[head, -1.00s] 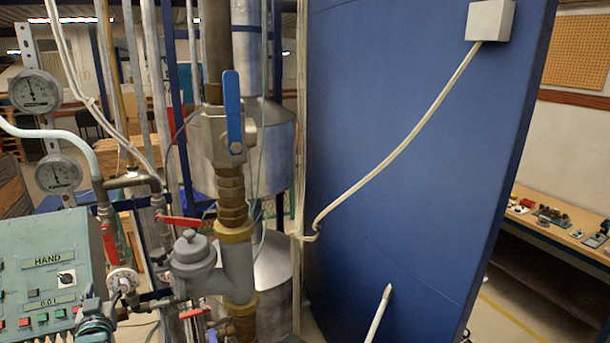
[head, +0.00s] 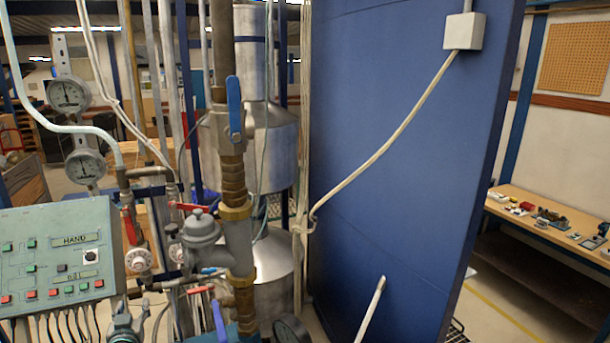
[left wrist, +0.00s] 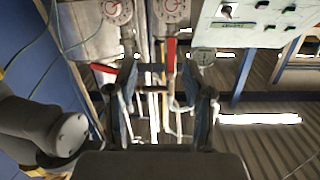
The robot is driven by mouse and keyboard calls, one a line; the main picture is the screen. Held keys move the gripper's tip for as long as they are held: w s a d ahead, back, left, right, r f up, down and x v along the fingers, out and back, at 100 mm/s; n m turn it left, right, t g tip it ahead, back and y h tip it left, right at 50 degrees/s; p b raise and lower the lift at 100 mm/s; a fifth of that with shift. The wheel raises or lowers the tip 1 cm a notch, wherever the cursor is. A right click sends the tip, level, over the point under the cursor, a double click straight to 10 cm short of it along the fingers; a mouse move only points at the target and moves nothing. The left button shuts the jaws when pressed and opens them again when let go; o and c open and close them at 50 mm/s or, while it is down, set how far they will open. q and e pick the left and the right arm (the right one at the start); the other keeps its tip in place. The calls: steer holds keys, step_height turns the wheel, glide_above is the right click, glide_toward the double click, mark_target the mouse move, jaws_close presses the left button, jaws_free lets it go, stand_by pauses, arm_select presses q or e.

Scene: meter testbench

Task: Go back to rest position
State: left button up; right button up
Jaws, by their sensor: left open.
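My left gripper (left wrist: 160,95) shows in the left wrist view with its two dark fingers well apart. No object is held between them. Pipes and a red lever (left wrist: 171,55) show behind the gap; I cannot tell how far off they are. In the head view I cannot make out the left gripper for certain among the fittings at the lower left. My right gripper is in neither view.
A green control panel (head: 62,255) is at the left, below two gauges (head: 70,95). A vertical pipe with a blue-handled valve (head: 234,108) stands mid-left. A tall blue panel (head: 410,180) fills the centre right. A workbench (head: 555,235) with small parts is at the right.

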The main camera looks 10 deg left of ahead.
arm_select(q)
steer(key=s+d+f+m+g+h, duration=0.25)
steer(key=s+d+f, duration=0.25)
steer(key=d+f, duration=0.65)
steer(key=s+d+f+m+g+h, duration=0.25)
steer(key=s+d+f, duration=0.4)
steer(key=f, duration=0.75)
steer(key=s+d+f+m+g+h, duration=0.1)
steer(key=s+d+f+g+h, duration=0.15)
steer(key=s+d+f, duration=0.6)
steer(key=s+d+f+m+g+h, duration=0.1)
steer(key=s+d+f+g, duration=0.4)
steer(key=s, duration=0.7)
step_height(320, 180, down, 28)
steer(key=s+b, duration=0.2)
steer(key=b, duration=0.1)
steer(key=s+a+f+g+b, duration=0.1)
steer(key=s+a+f+b, duration=0.1)
steer(key=s+f, duration=1.5)
steer(key=shift+s+f, duration=0.15)
steer(key=shift+f, duration=0.2)
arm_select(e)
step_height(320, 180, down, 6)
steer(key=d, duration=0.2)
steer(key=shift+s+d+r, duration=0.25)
